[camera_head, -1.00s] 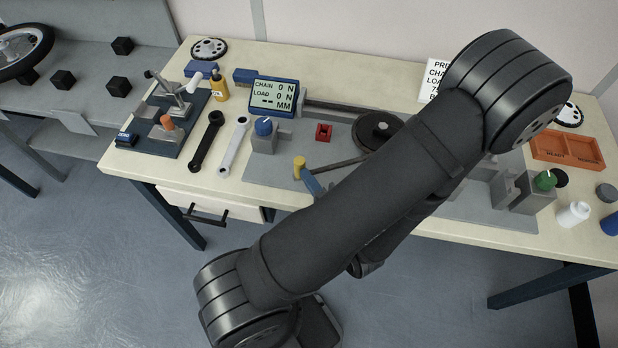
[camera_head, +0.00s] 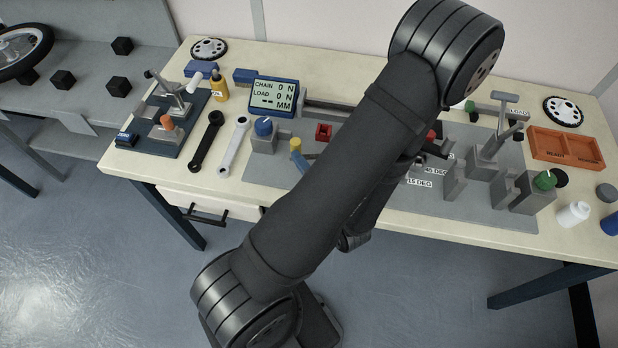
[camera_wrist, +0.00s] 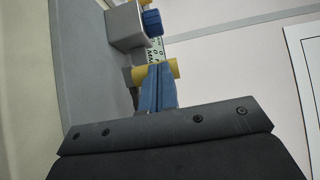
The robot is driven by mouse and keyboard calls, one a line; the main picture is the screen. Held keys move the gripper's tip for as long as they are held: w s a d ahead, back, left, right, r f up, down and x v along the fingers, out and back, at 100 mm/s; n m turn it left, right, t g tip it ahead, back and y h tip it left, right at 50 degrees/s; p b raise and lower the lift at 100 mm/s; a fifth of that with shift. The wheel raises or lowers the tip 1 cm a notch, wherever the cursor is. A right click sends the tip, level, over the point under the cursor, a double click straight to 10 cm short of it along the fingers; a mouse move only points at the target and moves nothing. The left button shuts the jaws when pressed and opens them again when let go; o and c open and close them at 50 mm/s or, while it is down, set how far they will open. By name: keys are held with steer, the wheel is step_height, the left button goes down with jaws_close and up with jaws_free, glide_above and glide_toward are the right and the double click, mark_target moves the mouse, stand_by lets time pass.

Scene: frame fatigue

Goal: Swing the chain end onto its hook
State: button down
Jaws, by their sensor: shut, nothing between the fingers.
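A yellow cylindrical grip (camera_head: 296,146) stands tilted near the front left of the grey fixture plate (camera_head: 262,176). My gripper's blue fingers (camera_wrist: 158,88) are shut, with nothing between them. In the wrist view the yellow grip (camera_wrist: 140,76) crosses just beyond the fingertips; I cannot tell whether they touch. In the head view only a bit of blue finger (camera_head: 306,160) shows beside the grip; my arm hides the rest. I cannot make out the chain end or its hook in either view.
A blue knob on a grey block (camera_head: 264,127) stands close left of the grip, also in the wrist view (camera_wrist: 152,22). The display (camera_head: 273,97) reads CHAIN 0 N, LOAD 0 N. A red block (camera_head: 323,131) lies behind. A T-handled post (camera_head: 500,125) stands at right.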

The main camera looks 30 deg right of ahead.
mark_target(298, 141)
steer(key=w, duration=0.1)
steer(key=w+d, duration=0.1)
steer(key=w, duration=0.2)
steer(key=shift+d, duration=0.35)
steer(key=shift+w+d, duration=0.45)
steer(key=shift+w, duration=0.2)
steer(key=shift+w+d, duration=0.1)
steer(key=shift+d, duration=0.15)
steer(key=s+a, duration=0.8)
steer(key=s, duration=0.4)
steer(key=shift+a, duration=0.15)
steer(key=shift+w, duration=0.1)
steer(key=shift+w+d, duration=0.8)
steer(key=shift+w, duration=0.4)
steer(key=shift+w+d, duration=0.75)
steer(key=shift+w, duration=0.45)
steer(key=shift+w+d, duration=0.8)
steer(key=shift+w, duration=0.4)
